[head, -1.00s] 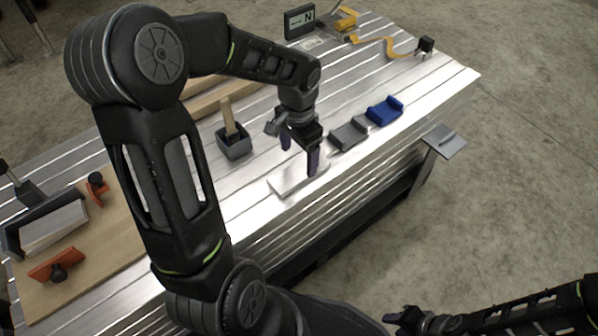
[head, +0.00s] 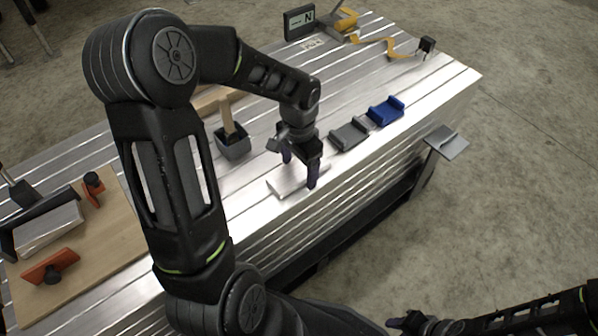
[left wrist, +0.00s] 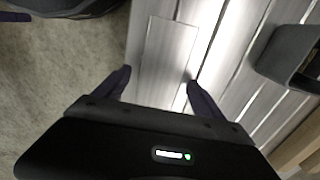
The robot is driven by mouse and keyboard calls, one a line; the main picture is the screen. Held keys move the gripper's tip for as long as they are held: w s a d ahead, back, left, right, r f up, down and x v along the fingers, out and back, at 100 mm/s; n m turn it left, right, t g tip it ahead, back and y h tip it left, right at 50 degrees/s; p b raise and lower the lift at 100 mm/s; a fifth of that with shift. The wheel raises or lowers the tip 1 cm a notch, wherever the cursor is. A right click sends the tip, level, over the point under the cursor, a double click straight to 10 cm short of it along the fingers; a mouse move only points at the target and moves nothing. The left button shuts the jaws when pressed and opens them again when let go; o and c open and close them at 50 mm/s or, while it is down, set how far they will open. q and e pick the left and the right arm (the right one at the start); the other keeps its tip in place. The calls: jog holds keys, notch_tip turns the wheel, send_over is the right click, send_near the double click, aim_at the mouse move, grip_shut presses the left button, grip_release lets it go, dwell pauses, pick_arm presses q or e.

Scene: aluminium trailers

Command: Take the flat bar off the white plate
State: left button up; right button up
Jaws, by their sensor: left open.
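A pale flat rectangular piece (head: 286,186) lies on the ribbed aluminium bench top near its front edge. It also shows in the left wrist view (left wrist: 170,60) as a long bright rectangle. I cannot tell the flat bar and the white plate apart there. My left gripper (head: 299,171) is open and points down over this piece. In the left wrist view its fingers (left wrist: 157,80) stand apart on either side of the near part of the piece, with nothing seen held. My right gripper (head: 408,323) is low at the bottom edge, far from the piece; its jaw opening is unclear.
Grey (head: 349,134) and blue (head: 385,111) cradles stand right of the left gripper. A dark box (head: 234,147) with a wooden handle is behind it. A wooden board (head: 112,235) with orange-handled parts lies left. A small grey shelf (head: 449,143) juts beyond the front edge.

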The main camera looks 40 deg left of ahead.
pick_arm(q)
grip_shut()
dwell(0.8)
